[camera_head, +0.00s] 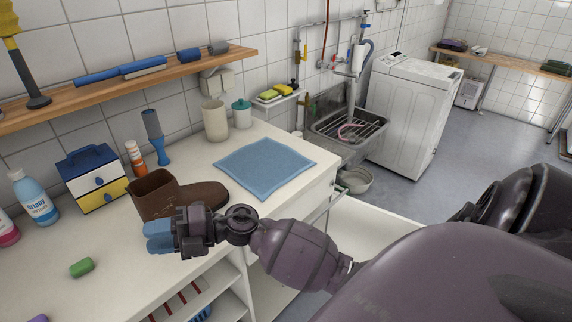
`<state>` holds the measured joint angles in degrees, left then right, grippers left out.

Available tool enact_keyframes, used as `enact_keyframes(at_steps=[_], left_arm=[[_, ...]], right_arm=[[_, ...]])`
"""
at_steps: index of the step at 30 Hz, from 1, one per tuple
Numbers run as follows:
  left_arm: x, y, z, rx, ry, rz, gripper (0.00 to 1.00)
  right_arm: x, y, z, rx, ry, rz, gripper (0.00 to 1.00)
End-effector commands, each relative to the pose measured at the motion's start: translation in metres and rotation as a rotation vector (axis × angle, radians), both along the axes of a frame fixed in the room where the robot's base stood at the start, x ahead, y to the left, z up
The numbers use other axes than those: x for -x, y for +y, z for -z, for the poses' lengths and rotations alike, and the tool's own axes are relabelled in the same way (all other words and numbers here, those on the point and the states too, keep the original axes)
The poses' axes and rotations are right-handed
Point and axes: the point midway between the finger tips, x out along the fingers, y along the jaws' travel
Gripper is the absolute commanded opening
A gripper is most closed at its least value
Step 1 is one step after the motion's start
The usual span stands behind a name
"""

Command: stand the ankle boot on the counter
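A brown ankle boot (203,193) is on the counter (213,152), sole down, with its shaft opening up at the left and its toe to the right. My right gripper (160,237) is in front of the boot, on the near side, and hides the lower part of the shaft and heel. Its blue fingertips point left and look close together, with nothing visible between them. I cannot tell whether they touch the boot. My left gripper is out of view.
A shelf (120,87) runs above.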

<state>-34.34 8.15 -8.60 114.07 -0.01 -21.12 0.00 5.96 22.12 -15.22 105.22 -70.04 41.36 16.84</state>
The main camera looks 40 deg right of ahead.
Motion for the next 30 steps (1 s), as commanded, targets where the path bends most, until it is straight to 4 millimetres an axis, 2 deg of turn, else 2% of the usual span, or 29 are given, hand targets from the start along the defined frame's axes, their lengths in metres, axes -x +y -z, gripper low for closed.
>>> enact_keyframes(at_steps=[5, 8, 11, 15, 18, 22, 25, 30], left_arm=[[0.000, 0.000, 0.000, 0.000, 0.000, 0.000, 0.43], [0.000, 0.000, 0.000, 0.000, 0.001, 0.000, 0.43], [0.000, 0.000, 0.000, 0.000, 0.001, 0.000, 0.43], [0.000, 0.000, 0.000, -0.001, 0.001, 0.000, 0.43], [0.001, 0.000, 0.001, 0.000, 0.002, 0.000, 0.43], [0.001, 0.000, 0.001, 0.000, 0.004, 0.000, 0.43], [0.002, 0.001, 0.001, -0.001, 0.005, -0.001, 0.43], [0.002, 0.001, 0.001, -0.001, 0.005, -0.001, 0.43]], right_arm=[[0.018, -0.047, 0.028, -0.360, 0.234, 0.304, 0.32], [0.032, -0.080, 0.058, -0.524, 0.397, 0.493, 0.32], [0.054, -0.112, 0.096, -0.664, 0.585, 0.683, 0.32], [0.101, -0.144, 0.156, -0.811, 0.868, 0.924, 0.32], [0.137, -0.155, 0.191, -0.880, 1.050, 1.048, 0.32], [0.172, -0.160, 0.218, -0.928, 1.215, 1.142, 0.32], [0.185, -0.159, 0.228, -0.946, 1.280, 1.171, 0.32], [0.188, -0.159, 0.230, -0.950, 1.297, 1.178, 0.32]])
